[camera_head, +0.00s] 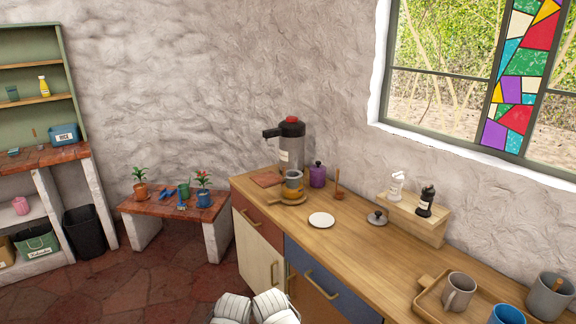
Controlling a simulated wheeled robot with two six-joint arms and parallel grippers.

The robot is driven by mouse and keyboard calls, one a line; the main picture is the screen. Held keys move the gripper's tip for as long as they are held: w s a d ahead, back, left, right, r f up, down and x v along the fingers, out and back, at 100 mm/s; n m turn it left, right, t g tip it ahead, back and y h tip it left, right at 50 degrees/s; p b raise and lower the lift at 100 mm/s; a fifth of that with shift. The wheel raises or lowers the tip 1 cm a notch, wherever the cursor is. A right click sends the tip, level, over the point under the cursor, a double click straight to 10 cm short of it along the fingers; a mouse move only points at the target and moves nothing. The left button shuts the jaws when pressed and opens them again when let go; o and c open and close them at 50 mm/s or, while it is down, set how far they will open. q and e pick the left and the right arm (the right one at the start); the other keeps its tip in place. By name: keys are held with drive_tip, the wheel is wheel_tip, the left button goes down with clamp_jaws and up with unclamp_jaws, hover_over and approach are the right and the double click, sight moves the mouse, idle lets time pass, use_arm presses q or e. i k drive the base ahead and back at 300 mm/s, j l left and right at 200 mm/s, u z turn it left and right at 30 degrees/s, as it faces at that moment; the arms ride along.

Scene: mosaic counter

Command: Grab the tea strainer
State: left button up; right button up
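I cannot pick out the tea strainer for certain. A small grey cup-shaped item (293,178) stands at the far left end of the wooden counter, with a yellow-orange band below it. It is stacked on or in a round wooden piece (288,201) whose handle points left. A strainer may be part of this stack, but it is too small to tell. White ridged parts of my own body show at the bottom edge, short of the counter. No gripper fingers show.
A black-topped dispenser (291,150), purple canister (317,176) and upright wooden tool (338,187) stand near the stack. A white saucer (321,220), grey lid (377,218) and bottle stand (405,218) follow. A tray (430,303) with mugs is at right.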

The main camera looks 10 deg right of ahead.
sight(292, 174)
drive_tip(key=i+j+z, duration=0.25)
drive_tip(key=z, duration=0.25)
drive_tip(key=i+j+z, duration=0.3)
drive_tip(key=z, duration=0.2)
drive_tip(key=i+j+z, duration=0.15)
drive_tip(key=j+z, duration=0.3)
drive_tip(key=i+j+z, duration=0.1)
drive_tip(key=j+z, duration=0.4)
